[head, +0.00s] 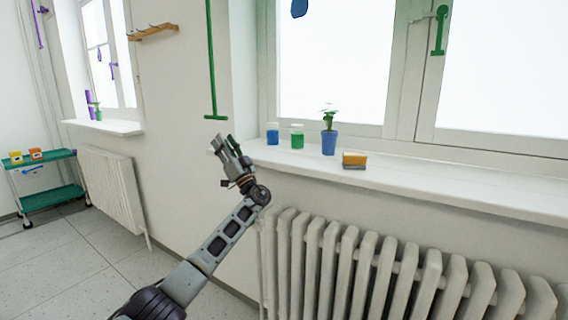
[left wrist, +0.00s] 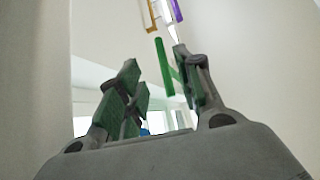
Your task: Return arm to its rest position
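My left arm reaches up from the bottom of the head view. My left gripper (head: 223,143) is raised near the left end of the white windowsill (head: 445,185), in front of the wall. In the left wrist view the green-padded fingers (left wrist: 160,100) stand apart with nothing held between them. A green bar (left wrist: 165,68) shows beyond the fingertips, apart from them as far as I can tell. My right gripper is in neither view.
A blue jar (head: 272,135), a green jar (head: 297,138), a potted plant (head: 329,143) and a yellow-brown sponge (head: 354,160) stand on the sill. A radiator (head: 385,265) is below. A green T-shaped tool (head: 211,70) hangs above the gripper. Floor at left (head: 60,260) is clear.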

